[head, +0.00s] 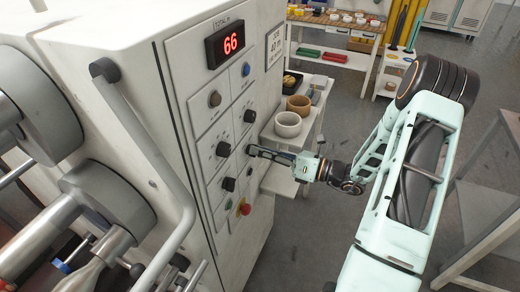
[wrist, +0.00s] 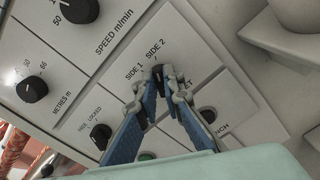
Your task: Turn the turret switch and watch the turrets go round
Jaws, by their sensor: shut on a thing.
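The turret switch (wrist: 157,74) is a small black knob under the labels SIDE 1 and SIDE 2, with most of its lower label covered by my fingers. My gripper (wrist: 158,82) is shut on this switch, its two blue-padded fingers on either side of it. In the head view, my gripper (head: 254,152) reaches the panel from the right and hides the switch. The machine's turrets may be the large grey cylinders at the left, an upper one (head: 42,108) and a lower one (head: 118,195); the picture does not label them.
The panel has other black knobs, including speed (wrist: 78,8), metres (wrist: 32,89) and lock (wrist: 101,136). A red button (head: 244,208) sits low on it. A red display (head: 230,43) reads 66. A trolley with bowls (head: 288,124) stands just behind my gripper; a handrail (head: 150,150) is left.

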